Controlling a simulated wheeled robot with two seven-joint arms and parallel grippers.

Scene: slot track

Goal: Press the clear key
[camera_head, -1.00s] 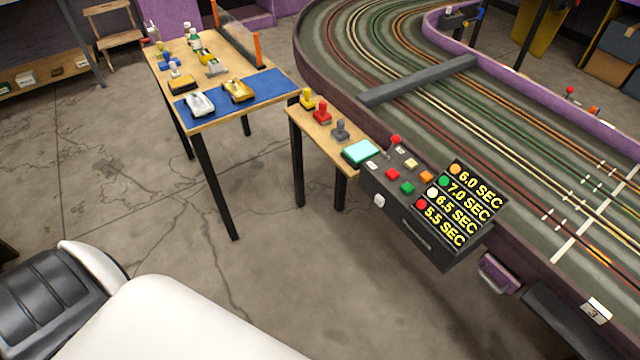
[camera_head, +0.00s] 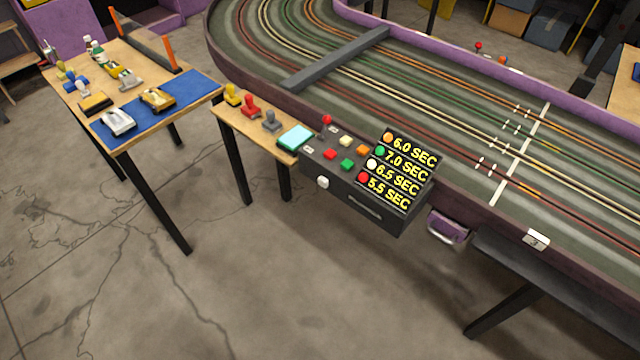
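A dark control box (camera_head: 318,170) stands at the edge of the track, in the middle of the view. Its top has a red key (camera_head: 330,154), a green key (camera_head: 347,164), an orange key (camera_head: 363,150) and a cream key (camera_head: 345,140). A red ball knob (camera_head: 326,119) rises at its back edge, and a round white knob (camera_head: 322,182) is on its front. Small labels are too small to read, so I cannot tell which key is the clear key. A display (camera_head: 408,170) on the box lists times in seconds. Neither gripper is in view.
A small wooden table (camera_head: 232,122) with yellow, red and grey hand controllers and a cyan-topped pad (camera_head: 297,137) adjoins the box on the left. A larger table (camera_head: 130,135) with model cars stands further left. The floor (camera_head: 280,290) in front is clear.

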